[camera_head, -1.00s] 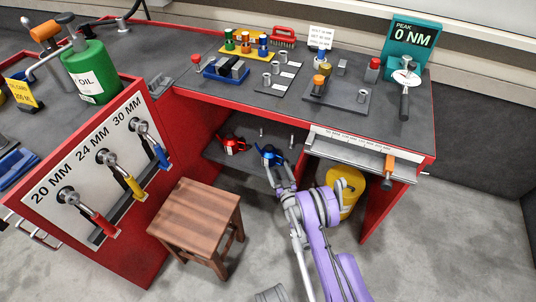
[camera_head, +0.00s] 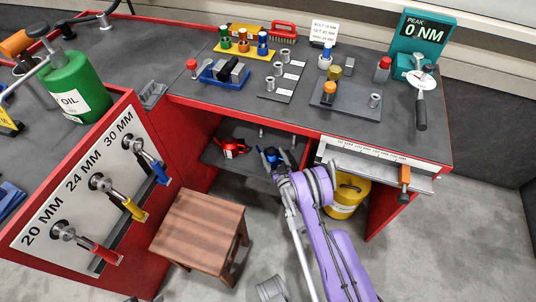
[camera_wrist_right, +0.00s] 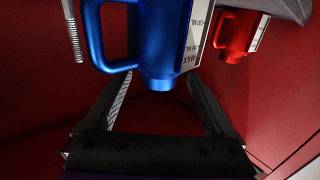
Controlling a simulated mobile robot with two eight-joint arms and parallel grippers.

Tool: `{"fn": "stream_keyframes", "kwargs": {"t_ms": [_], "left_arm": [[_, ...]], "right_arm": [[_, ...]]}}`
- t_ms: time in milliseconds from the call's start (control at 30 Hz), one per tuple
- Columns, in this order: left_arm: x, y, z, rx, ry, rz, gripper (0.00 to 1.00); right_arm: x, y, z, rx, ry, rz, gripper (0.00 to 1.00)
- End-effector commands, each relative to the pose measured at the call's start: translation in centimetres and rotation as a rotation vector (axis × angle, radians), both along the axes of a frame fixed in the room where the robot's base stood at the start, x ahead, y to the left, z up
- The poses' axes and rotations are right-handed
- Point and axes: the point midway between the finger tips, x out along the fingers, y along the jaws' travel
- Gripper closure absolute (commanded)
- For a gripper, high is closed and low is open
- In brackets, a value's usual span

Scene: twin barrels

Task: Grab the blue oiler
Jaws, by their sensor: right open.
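The blue oiler (camera_head: 270,154) stands on the lower shelf under the workbench, partly hidden by my right arm in the head view. In the right wrist view the blue oiler (camera_wrist_right: 163,35) fills the top middle, with its handle to the left and a white scale label on its right side. My right gripper (camera_wrist_right: 158,82) is open, its two fingers spread on either side of the oiler's near part, with no grip visible. In the head view my right gripper (camera_head: 280,172) is at the oiler, its fingers hard to make out. My left gripper is not in view.
A red oiler (camera_head: 232,148) stands left of the blue one; it also shows in the right wrist view (camera_wrist_right: 236,36). A yellow canister (camera_head: 346,195) is right of my arm. A wooden stool (camera_head: 200,230) stands in front. The workbench top (camera_head: 200,110) overhangs the shelf.

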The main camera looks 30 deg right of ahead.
Motion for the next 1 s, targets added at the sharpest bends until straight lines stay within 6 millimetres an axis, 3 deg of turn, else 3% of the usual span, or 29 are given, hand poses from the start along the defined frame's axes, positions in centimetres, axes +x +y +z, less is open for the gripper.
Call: {"fn": "stream_keyframes", "kwargs": {"t_ms": [133, 600, 1000], "left_arm": [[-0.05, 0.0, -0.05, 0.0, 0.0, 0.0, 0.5], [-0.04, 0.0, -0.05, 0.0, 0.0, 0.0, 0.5], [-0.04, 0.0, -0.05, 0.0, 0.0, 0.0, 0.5]], "right_arm": [[0.0, -0.01, -0.01, 0.0, 0.0, 0.0, 0.14], [0.01, 0.0, -0.01, 0.0, 0.0, 0.0, 0.99], [0.03, 0.0, 0.04, 0.0, -0.001, 0.0, 1.0]]}}
